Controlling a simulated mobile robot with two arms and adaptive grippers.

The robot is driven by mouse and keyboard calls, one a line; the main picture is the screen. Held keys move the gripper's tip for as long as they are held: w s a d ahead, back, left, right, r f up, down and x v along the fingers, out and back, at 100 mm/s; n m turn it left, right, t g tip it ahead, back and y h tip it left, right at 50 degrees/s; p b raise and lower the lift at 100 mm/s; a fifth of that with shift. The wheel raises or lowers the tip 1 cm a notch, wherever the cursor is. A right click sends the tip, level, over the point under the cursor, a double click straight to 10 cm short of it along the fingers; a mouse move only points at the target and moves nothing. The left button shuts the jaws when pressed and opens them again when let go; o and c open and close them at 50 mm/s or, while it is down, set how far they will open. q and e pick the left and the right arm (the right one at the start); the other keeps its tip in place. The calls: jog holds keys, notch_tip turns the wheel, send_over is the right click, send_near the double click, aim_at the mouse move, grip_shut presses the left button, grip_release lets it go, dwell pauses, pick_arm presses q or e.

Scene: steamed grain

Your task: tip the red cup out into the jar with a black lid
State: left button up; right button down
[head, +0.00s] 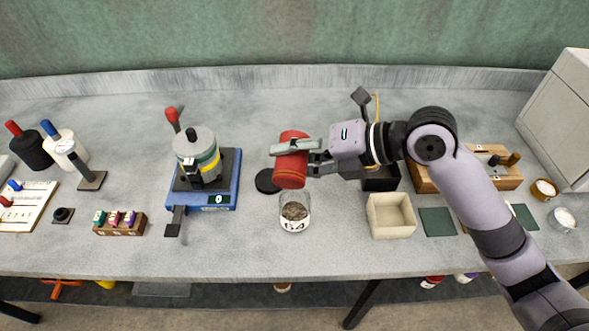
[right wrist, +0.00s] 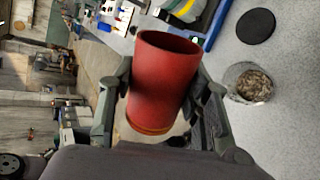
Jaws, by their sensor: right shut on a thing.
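My right gripper (head: 297,155) is shut on the red cup (head: 291,170), one finger on each side of it. It holds the cup above the table, tilted, just above and behind the clear jar (head: 295,218). In the right wrist view the cup (right wrist: 163,80) sits between the fingers, its mouth toward the top; its inside is dark and I cannot tell what it holds. The open jar shows brown grain-like bits inside, also in the right wrist view (right wrist: 248,83). The black lid (head: 267,181) lies flat on the table beside the jar. My left gripper is out of view.
A blue-based machine (head: 203,185) with a grey pot stands left of the lid. A cream open box (head: 391,216) stands right of the jar. A small colored-block rack (head: 119,223) is further left. The table front between machine and jar is clear.

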jog(key=n+t+b, duration=0.3)
jog(key=b, duration=0.5)
jog(key=shift+r+n+t, duration=0.1)
jog(key=shift+n+t, duration=0.2)
jog(key=shift+n, duration=0.1)
jog(key=shift+r+n+t+b, duration=0.35)
jog(key=shift+n+t+b, duration=0.15)
jog(key=shift+b, duration=0.25)
jog(key=n+t+y+b, duration=0.1)
jog(key=n+b, duration=0.1)
jog(key=b, duration=0.1)
jog(key=n+t+y+b, duration=0.1)
jog(key=n+b, duration=0.1)
jog(key=b, duration=0.2)
jog(key=shift+r+t, duration=0.15)
jog(key=shift+t, duration=0.15)
jog(key=shift+r+n+b, duration=0.2)
jog(key=shift+n+b, duration=0.25)
jog(key=shift+n, duration=0.05)
jog(key=shift+r+t, duration=0.15)
jog(key=shift+t, duration=0.15)
jog(key=shift+r, duration=0.1)
